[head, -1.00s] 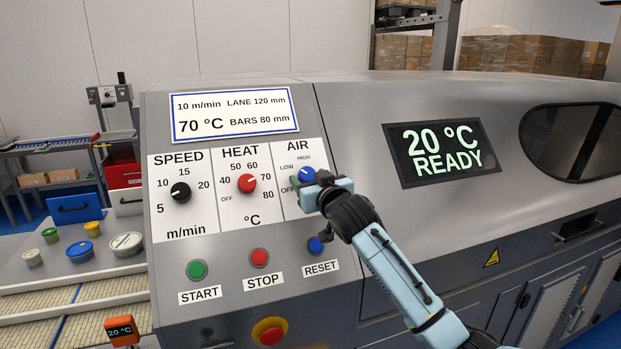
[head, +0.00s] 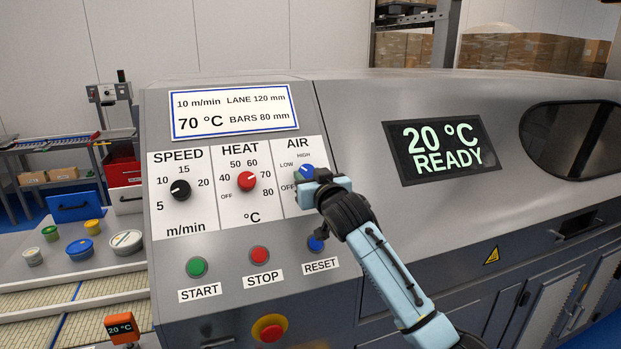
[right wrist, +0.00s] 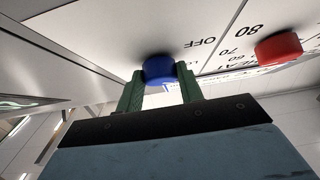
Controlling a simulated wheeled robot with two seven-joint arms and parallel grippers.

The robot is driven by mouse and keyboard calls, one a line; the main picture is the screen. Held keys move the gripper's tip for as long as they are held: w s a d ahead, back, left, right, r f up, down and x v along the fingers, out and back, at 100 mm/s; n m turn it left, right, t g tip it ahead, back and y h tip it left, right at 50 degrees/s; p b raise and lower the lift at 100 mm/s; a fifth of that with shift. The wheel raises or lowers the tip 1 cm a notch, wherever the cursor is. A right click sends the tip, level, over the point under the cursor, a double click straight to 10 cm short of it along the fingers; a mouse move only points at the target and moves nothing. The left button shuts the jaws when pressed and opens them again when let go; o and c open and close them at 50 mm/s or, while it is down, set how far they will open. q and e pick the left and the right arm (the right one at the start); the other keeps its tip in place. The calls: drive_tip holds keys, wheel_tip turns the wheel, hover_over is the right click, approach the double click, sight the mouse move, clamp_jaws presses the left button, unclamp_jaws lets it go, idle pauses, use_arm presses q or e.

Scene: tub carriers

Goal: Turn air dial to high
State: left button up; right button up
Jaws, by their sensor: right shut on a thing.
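The blue air dial (head: 304,172) is on the AIR panel at the right of the control face, with OFF, LOW and HIGH marks. My right gripper (head: 311,181) is at the dial and partly covers it. In the right wrist view the gripper's two green fingers (right wrist: 160,90) are shut on the blue dial (right wrist: 159,69), one on each side. A pale mark shows on the dial's upper left in the head view, toward LOW. My left gripper is not in view.
The red heat dial (head: 246,181) and black speed dial (head: 180,190) sit to the left. Below are the green START (head: 197,267), red STOP (head: 259,255) and blue RESET (head: 316,243) buttons, and a red emergency button (head: 269,329). The display (head: 441,149) reads 20 °C READY.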

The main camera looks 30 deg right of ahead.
drive_tip(key=m+h, duration=0.1)
drive_tip(key=m, duration=0.1)
drive_tip(key=m+g+h+b, duration=0.1)
drive_tip(key=m, duration=0.1)
drive_tip(key=shift+w+a+f+h, duration=0.1)
drive_tip(key=shift+a+h, duration=0.25)
drive_tip(key=shift+h, duration=0.05)
drive_tip(key=m+h+b, duration=0.1)
drive_tip(key=m, duration=0.1)
drive_tip(key=m+g+h, duration=0.1)
drive_tip(key=shift+w+a+m+g+b, duration=0.1)
drive_tip(key=shift+a+m+g+b, duration=0.05)
drive_tip(key=shift+m+g+b, duration=0.2)
drive_tip(key=m+g+h+b, duration=0.1)
drive_tip(key=m, duration=0.1)
drive_tip(key=m+g+h+b, duration=0.1)
drive_tip(key=m+g, duration=0.1)
drive_tip(key=m, duration=0.1)
drive_tip(key=shift+w+a+r+b, duration=0.15)
drive_tip(key=shift+r+b, duration=0.05)
drive_tip(key=shift+b, duration=0.15)
drive_tip(key=shift+r+m+g+h+b, duration=0.1)
drive_tip(key=shift+m+g+h+b, duration=0.45)
drive_tip(key=shift+m, duration=0.5)
drive_tip(key=shift+r, duration=0.1)
drive_tip(key=o, duration=1)
wheel_tip(320, 180, up, 10)
drive_tip(key=shift+b, duration=0.4)
